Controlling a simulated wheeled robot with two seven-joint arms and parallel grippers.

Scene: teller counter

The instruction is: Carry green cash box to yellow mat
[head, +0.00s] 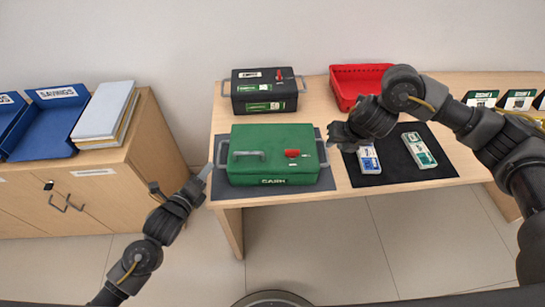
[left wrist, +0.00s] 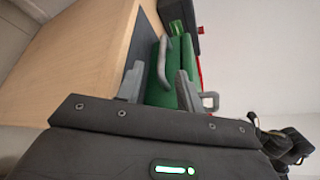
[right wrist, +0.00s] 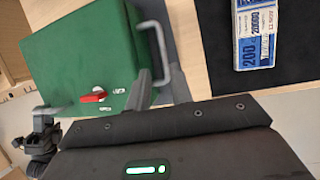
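The green cash box (head: 272,148), with a red latch and a side handle at each end, stands on a dark grey mat (head: 325,181) near the table's front left edge. My left gripper (head: 207,174) is at the box's left end. In the left wrist view its fingers (left wrist: 160,88) are apart, with the left handle (left wrist: 162,62) just ahead of and between them. My right gripper (head: 327,147) is at the right end; its fingers (right wrist: 160,88) are apart beside the right handle (right wrist: 154,45), whose near end reaches between them. No yellow mat is visible.
A black cash box (head: 264,92) stands behind the green one. A red tray (head: 345,92) is at the back. Banknote bundles (head: 419,150) lie on a black mat (head: 390,178) to the right. A side cabinet (head: 150,140) stands left, across a floor gap.

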